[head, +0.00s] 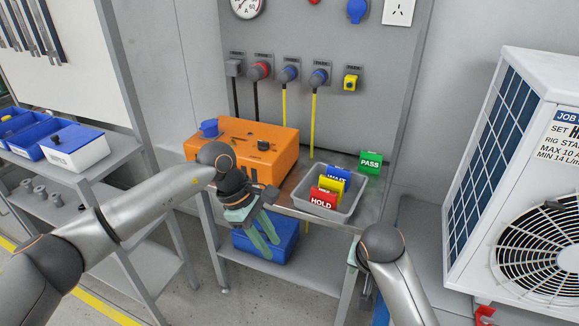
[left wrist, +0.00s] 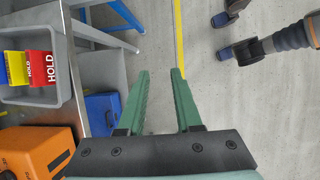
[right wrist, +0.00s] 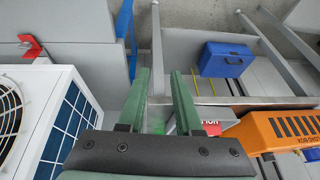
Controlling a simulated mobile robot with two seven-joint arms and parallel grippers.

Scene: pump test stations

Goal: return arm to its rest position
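My left arm (head: 140,215) reaches in from the left in the head view. Its gripper (head: 268,246) hangs pointing down in front of the bench edge, below the orange unit. In the left wrist view the green fingers (left wrist: 160,72) are apart with only floor between them. My right arm (head: 395,280) enters at the lower right of the head view, beside the bench's right front corner; its gripper is mostly hidden there. In the right wrist view the right fingers (right wrist: 159,74) are apart and I see nothing gripped.
The bench (head: 345,219) carries an orange unit (head: 225,135) and a grey tray (head: 335,205) with several cards. A green PASS card (head: 370,162) stands behind. A blue box (head: 255,245) sits on the lower shelf. A white outdoor unit (head: 530,90) stands right, a shelf with bins left.

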